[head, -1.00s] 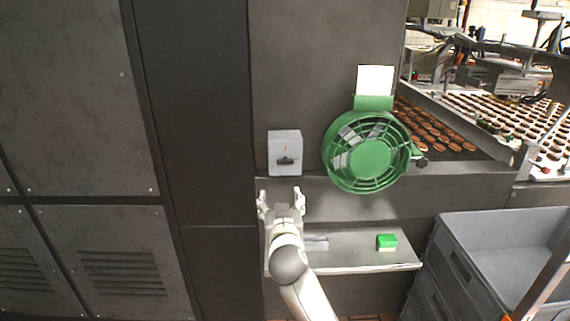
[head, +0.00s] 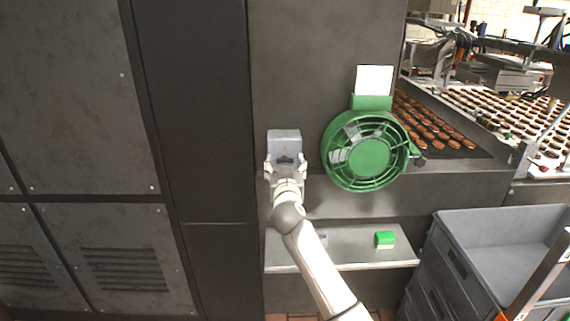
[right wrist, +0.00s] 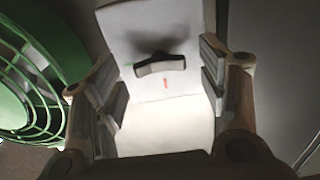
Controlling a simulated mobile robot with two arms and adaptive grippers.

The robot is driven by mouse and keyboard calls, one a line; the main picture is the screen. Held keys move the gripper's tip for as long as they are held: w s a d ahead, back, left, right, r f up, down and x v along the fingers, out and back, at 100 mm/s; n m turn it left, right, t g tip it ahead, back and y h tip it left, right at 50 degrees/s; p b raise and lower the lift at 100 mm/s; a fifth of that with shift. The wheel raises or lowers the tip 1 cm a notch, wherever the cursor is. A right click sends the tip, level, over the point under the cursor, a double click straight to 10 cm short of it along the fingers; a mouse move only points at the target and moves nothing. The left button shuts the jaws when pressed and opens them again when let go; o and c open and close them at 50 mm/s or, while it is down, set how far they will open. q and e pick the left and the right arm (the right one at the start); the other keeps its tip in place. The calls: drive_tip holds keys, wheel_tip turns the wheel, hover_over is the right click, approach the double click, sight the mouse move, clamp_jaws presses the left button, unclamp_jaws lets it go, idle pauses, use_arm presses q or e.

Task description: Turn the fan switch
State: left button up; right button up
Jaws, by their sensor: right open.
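The fan switch is a pale grey box (head: 284,137) on the dark wall, left of the green fan (head: 370,157). My right gripper (head: 286,160) is open in front of the box's lower part. In the right wrist view its fingers (right wrist: 165,85) stand apart on either side of the knob, with nothing between them in contact. The green fan shows at the left edge there. My left gripper is not in view.
Grey crates (head: 470,225) stand at the lower right. A conveyor with rows of cookies (head: 500,115) runs behind the fan. Dark cabinets (head: 75,100) fill the left.

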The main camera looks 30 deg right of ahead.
idle(0.3)
drive_tip(key=c, duration=1)
drive_tip(key=n+p, duration=0.1)
drive_tip(key=n, duration=0.3)
drive_tip(key=shift+w+n, duration=0.1)
drive_tip(key=shift+n, duration=0.3)
drive_tip(key=n+p, duration=0.1)
drive_tip(key=n, duration=0.3)
drive_tip(key=shift+n+p, duration=0.3)
drive_tip(key=shift+p, duration=0.05)
drive_tip(key=n+p, duration=0.2)
drive_tip(key=n, duration=0.3)
drive_tip(key=shift+f+n+p, duration=0.1)
drive_tip(key=shift+n+p, duration=0.55)
drive_tip(key=shift+n, duration=1.05)
